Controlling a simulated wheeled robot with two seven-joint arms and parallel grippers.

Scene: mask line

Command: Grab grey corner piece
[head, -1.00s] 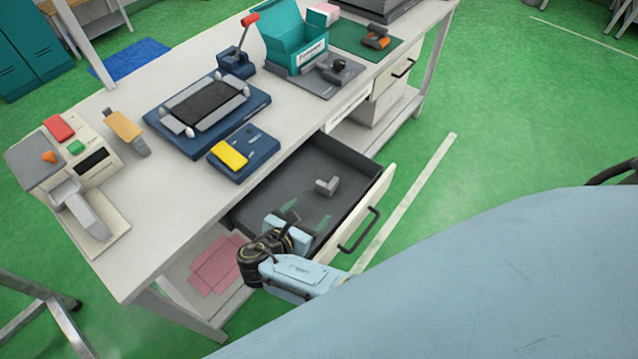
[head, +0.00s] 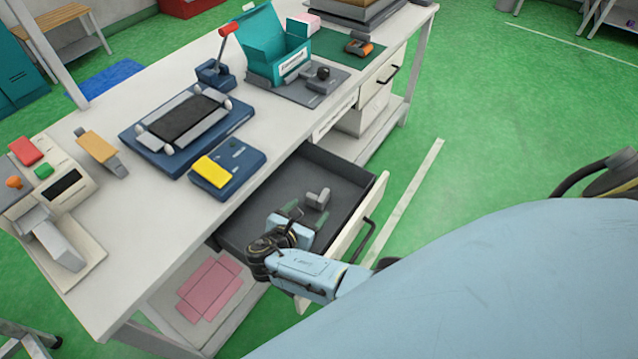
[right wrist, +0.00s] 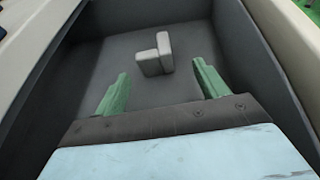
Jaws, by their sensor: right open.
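The grey corner piece (head: 318,198) is a small L-shaped block lying on the dark floor of the open drawer (head: 262,192). In the right wrist view the corner piece (right wrist: 155,56) lies beyond my fingertips, between their lines and apart from them. My right gripper (head: 303,217) reaches over the drawer front into the drawer. Its green fingers (right wrist: 160,82) are spread apart with nothing between them. My left gripper is not in view.
The drawer's pale front panel with a dark handle (head: 369,240) stands to the right of my gripper. The drawer walls enclose the piece. On the bench above are a blue fixture (head: 187,120), a yellow-topped blue box (head: 228,168) and a teal bin (head: 276,45).

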